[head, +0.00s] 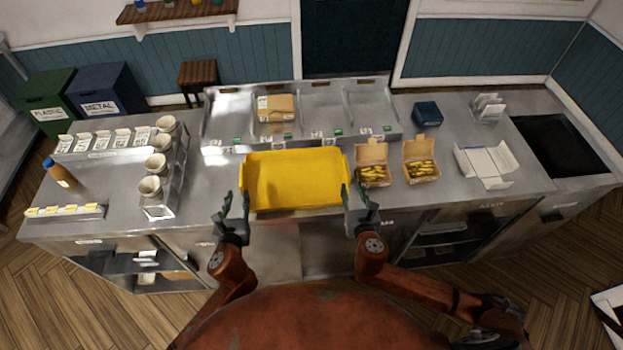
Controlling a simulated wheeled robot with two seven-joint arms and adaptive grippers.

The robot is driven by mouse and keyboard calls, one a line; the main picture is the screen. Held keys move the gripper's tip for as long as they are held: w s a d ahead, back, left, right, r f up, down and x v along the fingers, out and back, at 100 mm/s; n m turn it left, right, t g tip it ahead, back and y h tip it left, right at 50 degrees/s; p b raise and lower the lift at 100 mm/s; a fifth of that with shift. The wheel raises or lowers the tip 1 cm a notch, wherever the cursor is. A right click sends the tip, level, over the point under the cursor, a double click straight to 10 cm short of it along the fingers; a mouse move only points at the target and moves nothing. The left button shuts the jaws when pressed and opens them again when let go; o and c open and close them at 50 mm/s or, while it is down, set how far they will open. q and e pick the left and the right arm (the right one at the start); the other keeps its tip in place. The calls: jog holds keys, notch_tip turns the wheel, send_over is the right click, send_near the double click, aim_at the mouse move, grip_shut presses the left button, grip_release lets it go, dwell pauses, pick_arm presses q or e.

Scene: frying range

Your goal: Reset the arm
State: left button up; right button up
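My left gripper (237,198) is at the counter's front edge, beside the left end of a yellow tray (295,207). Its fingers are apart with nothing seen between them. My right gripper (358,195) is beside the tray's right end, and its fingers also look apart. The inner finger of each gripper is close to the tray's end; I cannot tell whether either touches it. The tray is empty and sits at the front middle of the steel counter (205,185). Both orange arms reach forward from my body at the bottom.
Two open cartons of yellow food (373,174) (421,170) stand just right of the tray. A rack of cups (158,195) and a bottle (60,174) are on the left. A metal bin unit (228,125) holding a brown box (275,108) is behind the tray. An unfolded white carton (486,166) lies at right.

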jog(key=shift+s+r, duration=0.15)
jog(key=shift+s, duration=0.2)
dwell(0.3)
